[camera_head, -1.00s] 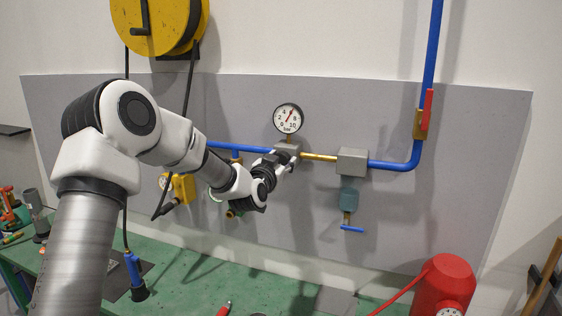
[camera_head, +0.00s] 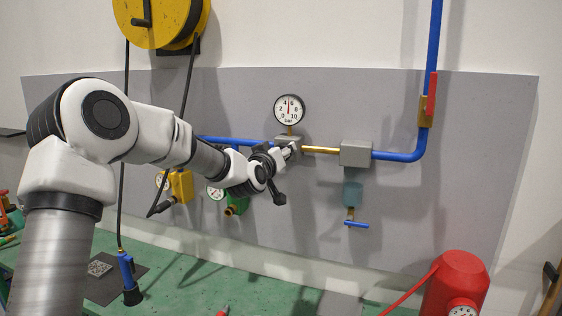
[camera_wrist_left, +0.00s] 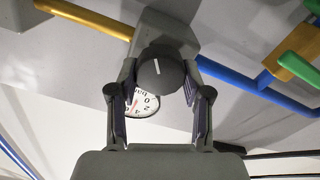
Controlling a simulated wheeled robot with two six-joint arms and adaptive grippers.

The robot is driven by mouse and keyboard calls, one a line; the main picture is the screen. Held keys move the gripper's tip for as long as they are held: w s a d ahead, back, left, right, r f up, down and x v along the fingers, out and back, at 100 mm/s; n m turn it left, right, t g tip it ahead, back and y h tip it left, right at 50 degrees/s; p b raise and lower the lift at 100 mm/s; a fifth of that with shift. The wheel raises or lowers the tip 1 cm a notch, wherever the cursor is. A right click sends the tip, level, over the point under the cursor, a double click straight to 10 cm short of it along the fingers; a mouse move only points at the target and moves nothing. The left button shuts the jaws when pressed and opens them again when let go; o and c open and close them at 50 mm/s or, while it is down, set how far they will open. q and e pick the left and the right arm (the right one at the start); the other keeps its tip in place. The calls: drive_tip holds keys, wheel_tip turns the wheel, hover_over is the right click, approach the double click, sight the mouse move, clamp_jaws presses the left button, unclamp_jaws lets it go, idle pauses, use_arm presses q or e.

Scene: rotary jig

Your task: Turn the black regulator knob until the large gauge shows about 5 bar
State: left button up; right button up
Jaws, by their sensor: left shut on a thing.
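The large gauge (camera_head: 290,109) is a round white dial on the grey panel. Its red needle points almost straight up, between the 4 and the 6, close to 5. Below it sits the grey regulator body (camera_head: 291,141) on the pipe line. My left gripper (camera_head: 287,153) is at the front of this body. In the left wrist view the round black knob (camera_wrist_left: 162,73) with a white line lies between the two fingers of my left gripper (camera_wrist_left: 160,80), which are shut on it. The large gauge is partly hidden there behind the knob. My right gripper is not in view.
A brass pipe (camera_head: 322,150) leads right to a grey block (camera_head: 355,153) with a blue-grey bowl (camera_head: 352,193) beneath. A red valve lever (camera_head: 431,93) is at right. Small yellow (camera_head: 181,186) and green (camera_head: 238,201) units hang below my arm. A red tank (camera_head: 455,285) stands lower right.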

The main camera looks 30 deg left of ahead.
use_arm(q)
drive_tip(key=shift+f+n+b, duration=0.15)
drive_tip(key=shift+n+b, duration=0.15)
drive_tip(key=shift+n, duration=0.1)
drive_tip(key=o, duration=1.2)
drive_tip(key=shift+w, duration=0.1)
drive_tip(key=shift+c, duration=0.2)
drive_tip(key=v, duration=1.2)
drive_tip(key=shift+d, duration=0.1)
